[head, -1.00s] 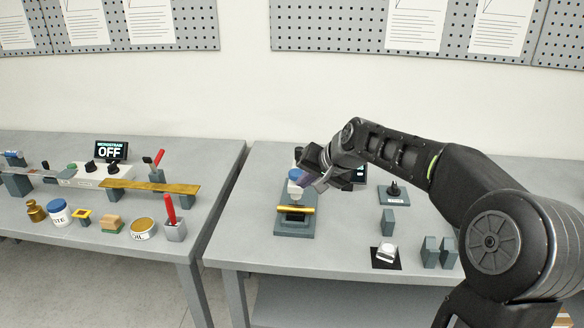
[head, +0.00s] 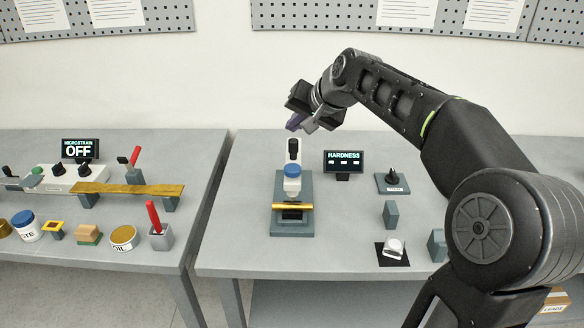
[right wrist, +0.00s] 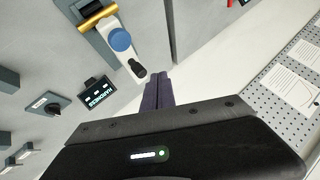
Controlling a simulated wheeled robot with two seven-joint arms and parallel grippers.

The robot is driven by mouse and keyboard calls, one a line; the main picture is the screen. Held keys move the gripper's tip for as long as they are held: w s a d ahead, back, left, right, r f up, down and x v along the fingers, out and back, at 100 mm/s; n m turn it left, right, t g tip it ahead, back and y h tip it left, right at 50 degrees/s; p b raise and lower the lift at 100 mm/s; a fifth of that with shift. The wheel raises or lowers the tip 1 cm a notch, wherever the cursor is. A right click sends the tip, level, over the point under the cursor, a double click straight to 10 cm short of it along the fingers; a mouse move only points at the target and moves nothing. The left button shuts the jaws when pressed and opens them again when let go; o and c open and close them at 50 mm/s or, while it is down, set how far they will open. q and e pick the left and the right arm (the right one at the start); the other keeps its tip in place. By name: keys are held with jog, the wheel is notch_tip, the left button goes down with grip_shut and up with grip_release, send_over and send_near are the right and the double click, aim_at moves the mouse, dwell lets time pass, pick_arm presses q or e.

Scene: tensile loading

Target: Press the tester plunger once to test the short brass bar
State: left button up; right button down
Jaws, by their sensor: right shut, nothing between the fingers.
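The tester (head: 292,186) is a white column with a blue cap and a black knob on top, standing on a grey base. The short brass bar (head: 292,206) lies across the front of its base. In the right wrist view the blue cap (right wrist: 120,40) and the brass bar (right wrist: 97,17) also show. My right gripper (head: 296,123) is shut and empty, above and behind the tester and apart from it. Its purple-grey fingers (right wrist: 157,88) are together beside the black knob in the right wrist view. My left gripper is out of view.
A HARDNESS display (head: 343,162) showing dashes stands right of the tester. A dial (head: 392,179), grey blocks (head: 390,214) and a clear object on a black pad (head: 392,249) lie farther right. A gap separates this table from the left table with its MICROSTRAIN display (head: 80,150) reading OFF.

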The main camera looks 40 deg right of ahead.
aim_at(290, 166)
jog(key=shift+f+b, duration=3.3)
jog(key=shift+f, duration=0.95)
jog(key=shift+f, duration=0.1)
jog(key=shift+f+b, duration=0.3)
jog(key=shift+b, duration=0.05)
jog(key=shift+f+b, duration=0.7)
jog(key=shift+f, duration=0.2)
jog(key=shift+r, duration=0.1)
jog(key=shift+r+p, duration=1.05)
jog(key=shift+r, duration=0.15)
jog(key=shift+r, duration=0.15)
notch_tip(290, 166, up, 5)
jog(key=p, duration=0.4)
